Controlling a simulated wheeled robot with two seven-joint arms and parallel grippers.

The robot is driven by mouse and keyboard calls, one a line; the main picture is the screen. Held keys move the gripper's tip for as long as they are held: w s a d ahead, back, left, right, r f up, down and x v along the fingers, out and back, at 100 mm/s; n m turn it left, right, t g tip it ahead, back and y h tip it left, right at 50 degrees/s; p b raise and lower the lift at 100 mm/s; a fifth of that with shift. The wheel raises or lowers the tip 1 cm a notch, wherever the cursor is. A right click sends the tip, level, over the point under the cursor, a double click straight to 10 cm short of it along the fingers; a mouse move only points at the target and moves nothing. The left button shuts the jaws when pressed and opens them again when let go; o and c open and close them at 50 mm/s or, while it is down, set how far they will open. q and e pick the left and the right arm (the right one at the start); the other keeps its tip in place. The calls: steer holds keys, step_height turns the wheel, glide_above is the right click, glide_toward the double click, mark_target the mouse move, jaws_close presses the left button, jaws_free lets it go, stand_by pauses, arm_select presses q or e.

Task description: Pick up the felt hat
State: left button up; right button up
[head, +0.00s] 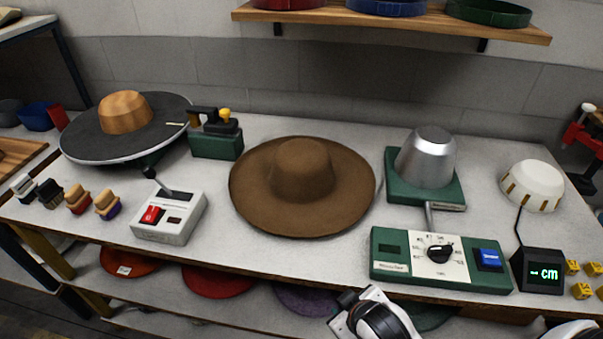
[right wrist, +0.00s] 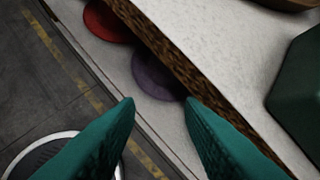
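The brown felt hat (head: 302,171) lies brim down on the middle of the white worktop, crown up, and nothing touches it. A brown edge at the top right of the right wrist view may be its brim, but too little shows to tell. My right gripper (right wrist: 160,103) shows in the right wrist view as two teal fingers set well apart with nothing between them. It is at the front edge of the table, apart from the hat. White and black parts of my arm show at the bottom of the head view. My left gripper is not in view.
A switch box (head: 169,218) and a green block (head: 217,144) stand left of the hat. A metal dome on a green base (head: 425,158) and a green dial box (head: 440,260) stand right. Coloured discs, including a red one (head: 218,281), lie on the shelf below.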

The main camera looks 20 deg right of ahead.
steer(key=w+a+r+n+t+y, duration=0.25)
steer(key=w+r+n+t, duration=0.8)
steer(key=w+r, duration=0.7)
steer(key=s+a+r+n+g+y, duration=0.1)
steer(key=a+r+n+g+y, duration=0.15)
steer(key=a+n+y, duration=0.5)
steer(key=a+r+n+g+y, duration=0.2)
steer(key=r+n+y, duration=0.2)
steer(key=n, duration=0.6)
steer(key=s+a+r+n+g+y, duration=0.15)
steer(key=a+r+n+y, duration=0.3)
steer(key=n, duration=0.45)
steer(key=n+g+h+p, duration=0.2)
steer(key=n+g+h, duration=1)
steer(key=n+h, duration=0.45)
glide_above(351, 219)
steer(key=shift+m+t+h, duration=0.25)
steer(key=shift+m+h, duration=0.35)
steer(key=shift+m, duration=0.25)
step_height(351, 219, down, 17)
steer(key=shift+f, duration=0.15)
step_height(351, 219, down, 5)
steer(key=shift+a+r+p, duration=0.1)
steer(key=shift+p, duration=0.95)
steer(key=shift+f, duration=0.5)
jaws_close()
